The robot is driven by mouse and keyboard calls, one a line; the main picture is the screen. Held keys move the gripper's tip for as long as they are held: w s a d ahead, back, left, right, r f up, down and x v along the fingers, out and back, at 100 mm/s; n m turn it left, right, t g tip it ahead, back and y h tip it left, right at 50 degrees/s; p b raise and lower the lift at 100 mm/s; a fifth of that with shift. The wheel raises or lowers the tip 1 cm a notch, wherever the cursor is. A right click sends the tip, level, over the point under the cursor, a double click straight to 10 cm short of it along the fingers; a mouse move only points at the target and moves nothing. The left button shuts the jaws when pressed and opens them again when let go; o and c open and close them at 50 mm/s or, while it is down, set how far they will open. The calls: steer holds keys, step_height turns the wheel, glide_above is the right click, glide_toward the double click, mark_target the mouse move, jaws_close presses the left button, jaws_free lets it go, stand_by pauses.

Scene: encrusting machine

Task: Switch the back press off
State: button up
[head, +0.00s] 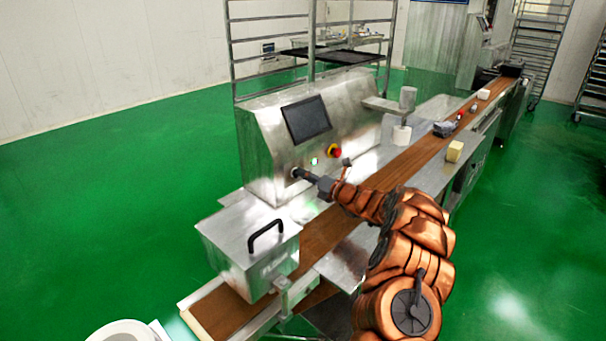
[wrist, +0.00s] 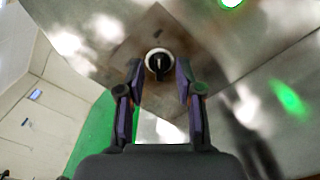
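A round black rotary switch (wrist: 158,64) with a light pointer mark sits on the steel panel in the wrist view, the mark close to upright in the picture. My gripper (wrist: 158,90) has its two fingers spread apart on either side of the switch, with a gap to it on both sides. In the head view my gripper (head: 303,175) is at the lower left of the panel of the steel machine (head: 262,150), close to its face. It partly hides the switch there. A green light (head: 314,161) glows on the panel, and it also shows in the wrist view (wrist: 231,3).
A red emergency button (head: 336,152) and a dark screen (head: 306,119) are on the same panel. A steel box with a black handle (head: 266,236) stands below left of my gripper. A brown conveyor belt (head: 325,228) runs past the machine, with several small items farther along.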

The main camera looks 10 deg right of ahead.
steer(key=shift+w+a, duration=0.5)
steer(key=shift+w, duration=0.05)
jaws_close()
